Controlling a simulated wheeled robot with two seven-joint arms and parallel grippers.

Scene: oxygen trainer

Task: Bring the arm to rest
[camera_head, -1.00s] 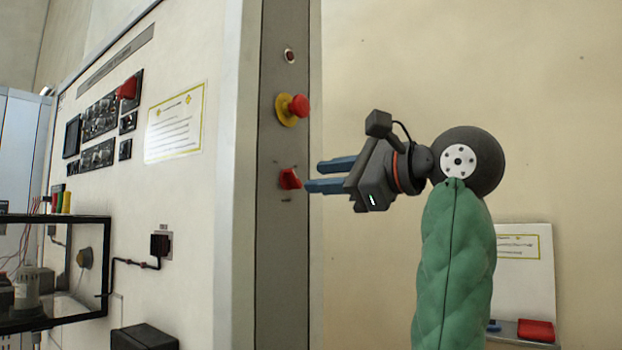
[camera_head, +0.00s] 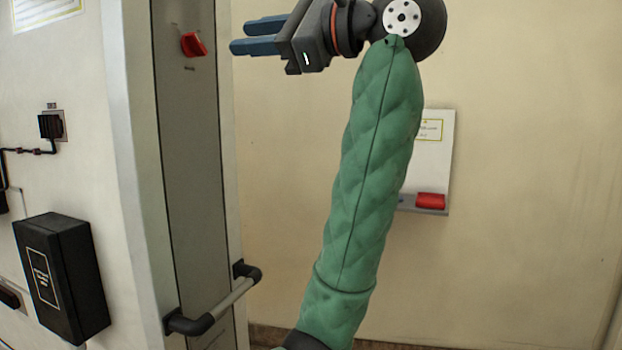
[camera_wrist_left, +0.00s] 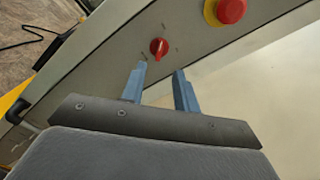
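My left gripper (camera_head: 256,35) is raised at the top of the head view, on the green-sleeved arm. Its two blue fingers point left toward the grey panel strip (camera_head: 190,130) and are apart with nothing between them. The red switch knob (camera_head: 193,45) on that strip is just left of the fingertips, with a gap between. In the left wrist view the open fingers (camera_wrist_left: 162,85) show with the red knob (camera_wrist_left: 158,48) beyond them, not gripped. My right gripper is in neither view.
A red emergency button on a yellow base (camera_wrist_left: 228,11) is near the knob in the wrist view. A handle bar (camera_head: 215,305) juts from the strip below. A black box (camera_head: 62,275) is on the cabinet. A small shelf with a red item (camera_head: 430,201) is on the wall.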

